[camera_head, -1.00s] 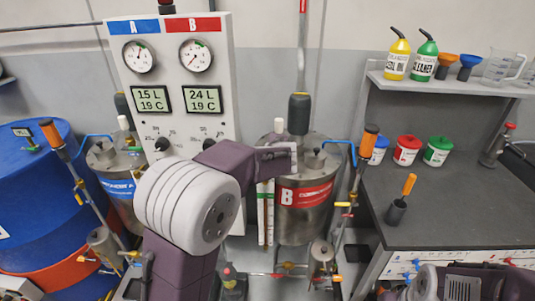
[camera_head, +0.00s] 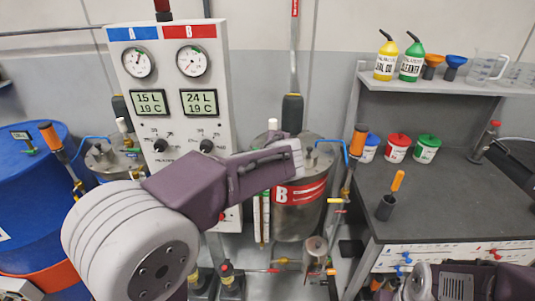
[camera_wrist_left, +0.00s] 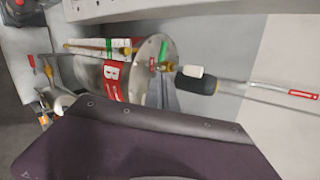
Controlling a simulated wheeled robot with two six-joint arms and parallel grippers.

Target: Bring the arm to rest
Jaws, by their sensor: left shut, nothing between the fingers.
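My left arm (camera_head: 190,190) comes in from the lower left, with a large pale ringed joint and a dark purple link. It reaches up and right across the front of the control panel. My left gripper (camera_head: 290,156) is shut and empty, in front of the steel tank marked B (camera_head: 299,220) in the picture. I cannot tell whether it touches the tank. In the left wrist view a dark purple part of my arm fills the bottom. Part of my right arm (camera_head: 460,284) shows at the lower right; its gripper is not visible.
The panel (camera_head: 222,120) has gauges, displays and knobs. Blue drums (camera_head: 30,225) stand at the left. A dark bench (camera_head: 440,205) on the right holds lidded pots and an orange-handled tool (camera_head: 390,197). Bottles and funnels stand on a shelf (camera_head: 450,87). Pipes and valves surround tank B.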

